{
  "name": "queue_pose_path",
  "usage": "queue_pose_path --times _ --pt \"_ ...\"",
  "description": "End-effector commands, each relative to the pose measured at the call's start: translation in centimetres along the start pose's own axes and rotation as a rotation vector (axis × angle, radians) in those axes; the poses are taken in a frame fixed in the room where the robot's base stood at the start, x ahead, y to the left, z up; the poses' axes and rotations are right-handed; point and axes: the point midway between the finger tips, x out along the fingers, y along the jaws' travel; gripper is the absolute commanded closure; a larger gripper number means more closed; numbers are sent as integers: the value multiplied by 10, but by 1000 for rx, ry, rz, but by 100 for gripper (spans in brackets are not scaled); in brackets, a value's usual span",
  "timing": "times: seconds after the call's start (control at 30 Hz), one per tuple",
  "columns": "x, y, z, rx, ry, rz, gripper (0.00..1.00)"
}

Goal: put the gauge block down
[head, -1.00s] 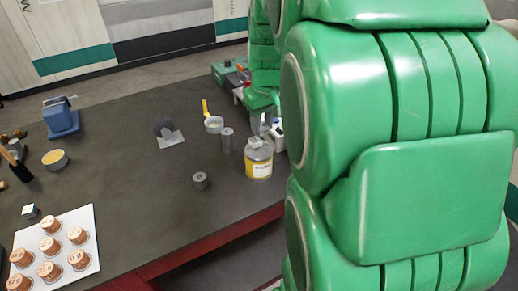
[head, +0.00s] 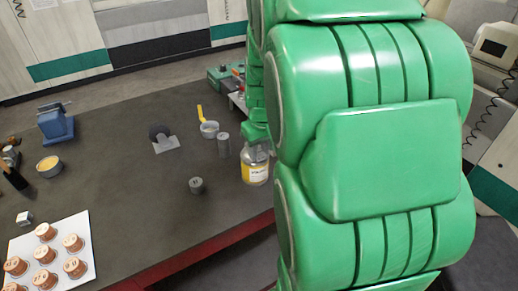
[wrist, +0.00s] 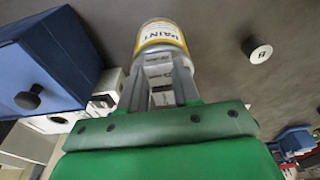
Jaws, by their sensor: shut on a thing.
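In the wrist view my gripper (wrist: 160,64) is shut on the gauge block (wrist: 158,73), a small pale grey block with faint markings between the two grey fingers. A paint can (wrist: 163,38) with a yellow and white label lies just beyond the fingertips; I cannot tell whether the block touches it. In the head view the same paint can (head: 254,172) stands near the table's front edge, its top partly covered by my green arm. The gripper and the block are hidden or too small to make out in the head view.
A yellow-handled pan (head: 209,129) is behind. A white board (head: 88,222) with several copper moulds lies front left.

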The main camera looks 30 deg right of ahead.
Motion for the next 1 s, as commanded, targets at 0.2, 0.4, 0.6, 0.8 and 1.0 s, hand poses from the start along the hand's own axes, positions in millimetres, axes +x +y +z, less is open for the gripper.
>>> queue_pose_path --times 0.2,0.4,0.6,0.8,1.0 --pt "3 0 1 0 -1 0 100" --pt "3 0 0 0 0 0 43" --pt "3 0 0 0 0 0 43" --pt "-7 0 -1 0 3 1 43" --pt "-37 0 0 -1 2 1 43"
